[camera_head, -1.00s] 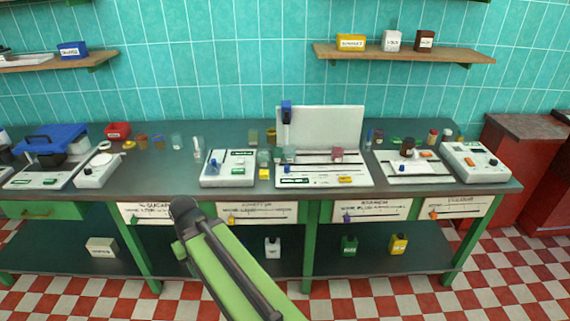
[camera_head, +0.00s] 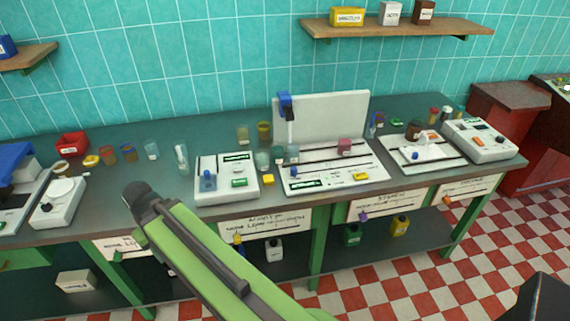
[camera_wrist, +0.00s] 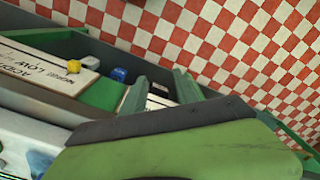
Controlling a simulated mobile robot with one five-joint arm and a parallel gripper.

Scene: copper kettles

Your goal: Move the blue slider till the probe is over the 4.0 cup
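In the head view, a blue block (camera_head: 286,103) sits high at the left of a white backboard (camera_head: 322,116), with a pale rod below it. I cannot tell whether this is the slider or the probe's head. Small cups, one of them greenish (camera_head: 262,160), stand by the left of the white station (camera_head: 320,182). The labels are too small to read, so I cannot pick out the 4.0 cup. My green arm crosses the lower part of the head view, in front of the bench.
A small white device with a blue knob (camera_head: 208,180) stands left of the station, and other instruments (camera_head: 425,150) stand right. Drawers with coloured knobs, one yellow (camera_head: 238,238), line the bench front. The wrist view shows the yellow knob (camera_wrist: 74,66) and checkered floor (camera_wrist: 230,40).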

